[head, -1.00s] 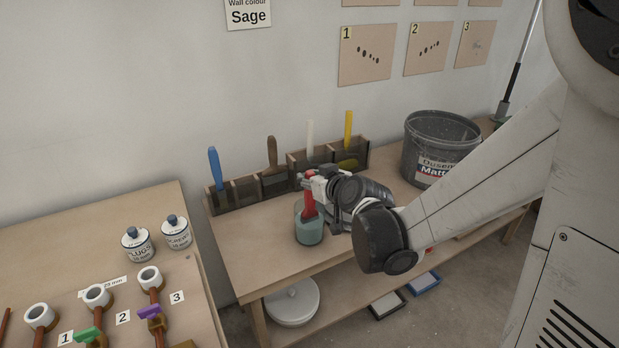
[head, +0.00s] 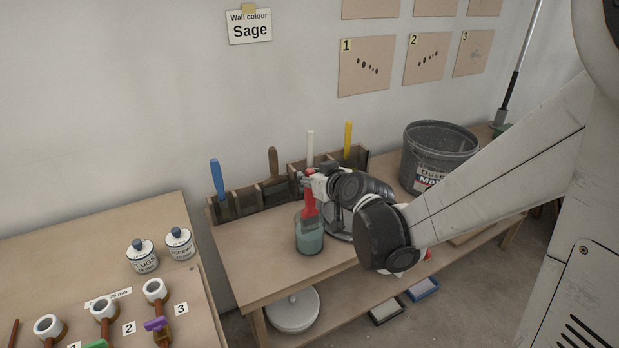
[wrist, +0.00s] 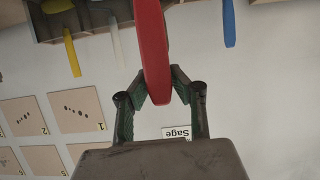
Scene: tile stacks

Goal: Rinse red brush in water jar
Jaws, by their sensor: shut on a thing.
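The red brush (head: 309,203) is held by my gripper (head: 314,181) above the water jar (head: 309,237). Its lower end is at or inside the jar's mouth; whether the bristles touch the liquid is hidden. The jar is clear, holds murky grey-green water and stands on the workbench (head: 240,262). In the wrist view my gripper (wrist: 159,92) is shut on the red handle (wrist: 151,45), with a finger on each side.
A wooden rack (head: 241,205) behind the jar holds blue, brown, white and yellow-handled brushes. A dark bucket (head: 438,150) stands to the right. Two lidded pots (head: 143,256) stand on the left table. The bench front is clear.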

